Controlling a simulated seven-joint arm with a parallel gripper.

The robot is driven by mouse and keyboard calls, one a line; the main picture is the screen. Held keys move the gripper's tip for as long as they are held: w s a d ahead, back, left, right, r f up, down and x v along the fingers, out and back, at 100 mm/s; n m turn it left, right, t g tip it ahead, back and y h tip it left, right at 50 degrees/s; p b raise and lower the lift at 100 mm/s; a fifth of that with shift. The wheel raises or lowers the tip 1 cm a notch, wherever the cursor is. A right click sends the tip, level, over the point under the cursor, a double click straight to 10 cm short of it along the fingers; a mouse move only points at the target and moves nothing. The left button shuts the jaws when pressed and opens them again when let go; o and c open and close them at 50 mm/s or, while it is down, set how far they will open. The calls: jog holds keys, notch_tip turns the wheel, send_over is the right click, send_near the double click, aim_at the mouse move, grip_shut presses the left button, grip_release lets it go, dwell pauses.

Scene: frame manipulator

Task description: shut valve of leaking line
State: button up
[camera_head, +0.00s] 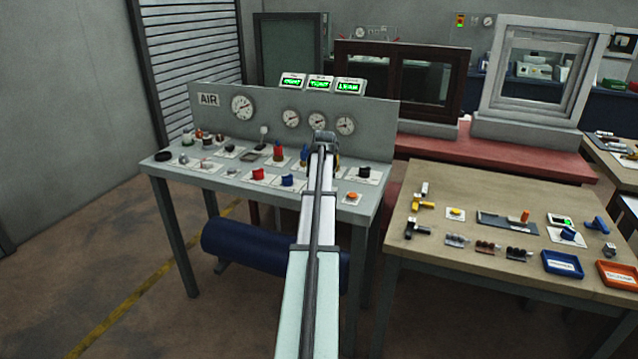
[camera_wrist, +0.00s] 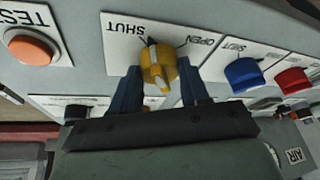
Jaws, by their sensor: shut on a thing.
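In the wrist view, a yellow valve knob (camera_wrist: 158,64) sits on a white plate whose words SHUT and OPEN appear upside down. A pale mark on the knob faces the space between the words. My gripper (camera_wrist: 160,82) has one dark blue finger on each side of the knob and is shut on it. In the head view, my gripper (camera_head: 325,148) is over the right part of the grey AIR panel bench (camera_head: 215,170), and my arm largely hides the yellow knob. Gauges (camera_head: 242,107) and three green-lit displays (camera_head: 320,83) are on the panel; their readings are too small to tell.
A blue knob (camera_wrist: 243,74) and a red knob (camera_wrist: 291,80) stand beside the yellow one. An orange TEST button (camera_wrist: 31,47) is on the other side. A wooden table (camera_head: 420,255) with small parts stands at right. A blue tank (camera_head: 240,250) lies below the bench.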

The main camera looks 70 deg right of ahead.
jog(key=shift+n+t+y, duration=0.3)
jog(key=shift+n+t, duration=0.1)
jog(key=shift+n, duration=0.8)
jog(key=o, duration=1)
jog(key=shift+o, duration=0.2)
jog(key=shift+s+r, duration=0.1)
jog(key=v, duration=1.3)
jog(key=shift+r, duration=0.35)
